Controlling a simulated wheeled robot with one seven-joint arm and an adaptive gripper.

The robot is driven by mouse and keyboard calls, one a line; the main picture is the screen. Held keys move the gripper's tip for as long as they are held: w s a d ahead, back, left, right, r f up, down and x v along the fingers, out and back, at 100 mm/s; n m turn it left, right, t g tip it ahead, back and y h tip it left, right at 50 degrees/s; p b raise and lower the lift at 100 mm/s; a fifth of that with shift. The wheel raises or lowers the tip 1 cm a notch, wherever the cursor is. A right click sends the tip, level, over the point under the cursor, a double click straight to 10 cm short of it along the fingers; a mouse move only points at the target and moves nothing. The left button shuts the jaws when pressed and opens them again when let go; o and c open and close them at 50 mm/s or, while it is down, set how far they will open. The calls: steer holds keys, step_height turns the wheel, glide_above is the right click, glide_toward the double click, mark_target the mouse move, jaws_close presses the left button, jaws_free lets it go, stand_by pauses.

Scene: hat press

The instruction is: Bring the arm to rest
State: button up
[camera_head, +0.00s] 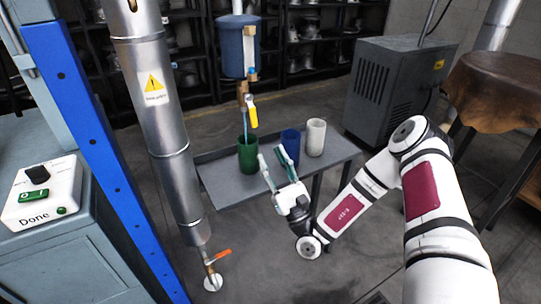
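My white arm (345,212) reaches in from the right edge and bends down to the middle of the picture. My gripper (272,154) is at its end, its two pale fingers apart with nothing seen between them. It is at the front edge of the grey table, in front of the cups and touching none that I can tell. A green cup (247,155) stands just behind and left of the fingers. A blue cup (290,142) is behind the right finger, partly hidden. A white cup (316,138) stands to its right.
A blue tank (237,48) with a yellow-handled tap (252,110) hangs over the green cup; a thin bluish stream seems to fall into it. A metal pipe (160,110) and blue post (85,120) stand left, near a "Done" button box (42,192). A grey machine (395,85) stands behind.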

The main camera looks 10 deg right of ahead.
steer(key=s+a+r+n+g+y, duration=0.65)
steer(key=n+g, duration=0.45)
steer(key=g, duration=0.3)
steer(key=s+a+r+n+g+y, duration=0.5)
steer(key=s+r+n+g+y, duration=0.15)
steer(key=n+g, duration=0.6)
steer(key=s+d+n+g+h, duration=0.3)
steer(key=s+n+g+h, duration=0.3)
steer(key=s+h, duration=1.15)
steer(key=s+d+t+h, duration=0.6)
steer(key=s+d+t, duration=0.2)
steer(key=d, duration=0.6)
step_height(320, 180, up, 25)
steer(key=t+p, duration=0.4)
steer(key=p, duration=1.8)
steer(key=shift+s+f, duration=0.2)
